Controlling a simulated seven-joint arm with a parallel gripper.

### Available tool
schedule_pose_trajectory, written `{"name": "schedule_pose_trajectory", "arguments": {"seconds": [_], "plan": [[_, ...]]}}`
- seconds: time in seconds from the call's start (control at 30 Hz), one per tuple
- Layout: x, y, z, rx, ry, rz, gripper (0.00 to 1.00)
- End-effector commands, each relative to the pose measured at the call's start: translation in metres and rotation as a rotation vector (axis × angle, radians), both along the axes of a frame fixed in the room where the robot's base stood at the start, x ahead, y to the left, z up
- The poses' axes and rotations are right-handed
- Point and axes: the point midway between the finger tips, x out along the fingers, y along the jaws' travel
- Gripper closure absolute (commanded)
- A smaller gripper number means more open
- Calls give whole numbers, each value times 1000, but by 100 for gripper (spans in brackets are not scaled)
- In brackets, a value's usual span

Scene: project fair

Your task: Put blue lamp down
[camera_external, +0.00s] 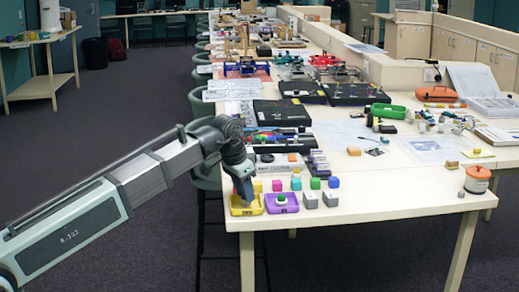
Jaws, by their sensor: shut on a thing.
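My gripper (244,194) points down at the near left corner of the white table (400,194). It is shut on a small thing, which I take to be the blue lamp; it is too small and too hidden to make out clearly. The fingertips are over or in a yellow tray (246,211); I cannot tell whether the held thing touches it. A purple tray (281,209) with a green-topped block sits just right of the yellow one.
Small coloured blocks stand behind the trays, including a pink one (277,185) and a blue one (334,182). Grey blocks (310,200) are right of the purple tray. An orange jar (477,180) stands at the right corner. The table's front middle is clear.

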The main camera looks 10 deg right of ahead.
Motion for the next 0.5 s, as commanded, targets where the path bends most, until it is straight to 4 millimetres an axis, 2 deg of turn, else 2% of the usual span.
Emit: {"name": "schedule_pose_trajectory", "arguments": {"seconds": [0.1,0.47,0.5], "plan": [[0,0,-9,0,0,0,100],[0,0,-11,-1,0,0,100],[0,0,-11,-1,0,0,65]]}}
